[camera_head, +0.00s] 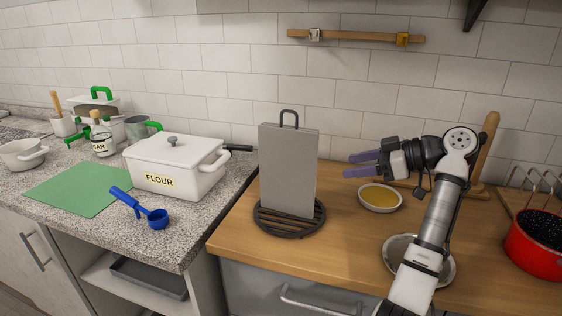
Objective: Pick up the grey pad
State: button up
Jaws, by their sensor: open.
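A grey pad (288,170), a flat upright rectangle, stands on a round black wire stand (290,224) on the wooden counter. A black loop handle (289,118) of the stand shows above its top edge. My gripper (352,165) is to the right of the pad, with its two purple fingers pointing left toward it. The fingers are apart and nothing is between them. A gap shows between the fingertips and the pad in this view.
A dish of yellow contents (380,197) sits below my gripper. A grey plate (402,244) lies partly behind my arm. A red pot (538,243) stands at the right. At the left are a white flour box (172,172), a blue scoop (157,218) and a green mat (82,190).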

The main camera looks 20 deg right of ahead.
aim_at(304, 175)
jog(key=p+x, duration=0.1)
jog(key=x, duration=0.3)
jog(key=p+x, duration=0.1)
jog(key=x, duration=0.3)
jog(key=p+x, duration=0.2)
jog(key=x, duration=0.3)
jog(key=shift+s+a, duration=0.2)
jog(key=shift+a, duration=0.05)
jog(key=shift+w+a+f, duration=0.2)
jog(key=shift+w+f, duration=0.05)
jog(key=shift+f, duration=0.05)
grip_shut()
jog(key=shift+r, duration=0.15)
